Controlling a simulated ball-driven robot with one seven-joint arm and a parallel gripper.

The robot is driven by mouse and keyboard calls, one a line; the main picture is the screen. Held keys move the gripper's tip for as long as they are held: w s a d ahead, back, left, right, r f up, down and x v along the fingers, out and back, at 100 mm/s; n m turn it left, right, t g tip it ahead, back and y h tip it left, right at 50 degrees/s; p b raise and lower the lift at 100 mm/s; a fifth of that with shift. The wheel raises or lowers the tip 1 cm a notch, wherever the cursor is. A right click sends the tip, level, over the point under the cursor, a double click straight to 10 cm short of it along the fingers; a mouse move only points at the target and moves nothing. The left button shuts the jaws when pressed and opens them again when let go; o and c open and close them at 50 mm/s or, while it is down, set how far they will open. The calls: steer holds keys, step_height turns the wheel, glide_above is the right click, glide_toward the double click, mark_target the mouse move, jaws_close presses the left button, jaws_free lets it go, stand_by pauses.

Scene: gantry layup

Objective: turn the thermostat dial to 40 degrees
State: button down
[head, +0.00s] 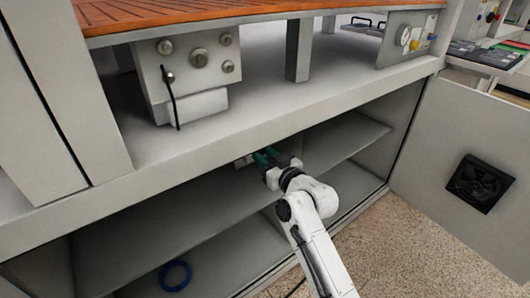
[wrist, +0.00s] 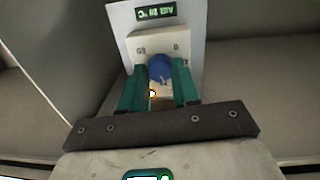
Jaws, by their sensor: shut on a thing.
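The thermostat is a pale box (wrist: 192,48) on a white back plate inside the open cabinet. Its small dark display (wrist: 156,12) has green characters, too blurred to read surely. The blue round dial (wrist: 159,67) sits on the box front. My gripper (wrist: 160,78) has its two green fingers on either side of the dial, shut on it. Printed marks flank the dial above.
A shelf (head: 165,220) runs through the cabinet below my gripper. A blue ring (head: 174,275) lies at the bottom left. The open door (head: 440,140) with a black fan grille (head: 478,183) stands at the right. The cabinet's upper edge (head: 215,140) is above my arm.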

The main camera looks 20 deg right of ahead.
steer(key=m+p, duration=0.3)
steer(key=m, duration=0.3)
steer(key=shift+r, duration=0.1)
steer(key=m+p, duration=0.1)
steer(key=m, duration=0.3)
steer(key=shift+d+m+g+y+p, duration=0.1)
steer(key=shift+m+g+y+p, duration=0.2)
steer(key=shift+y+p, duration=0.1)
stand_by(0.3)
steer(key=c, duration=0.8)
jaws_free()
steer(key=p+v, duration=0.1)
steer(key=v, duration=0.9)
steer(key=shift+s+d, duration=0.15)
steer(key=shift+s, duration=0.2)
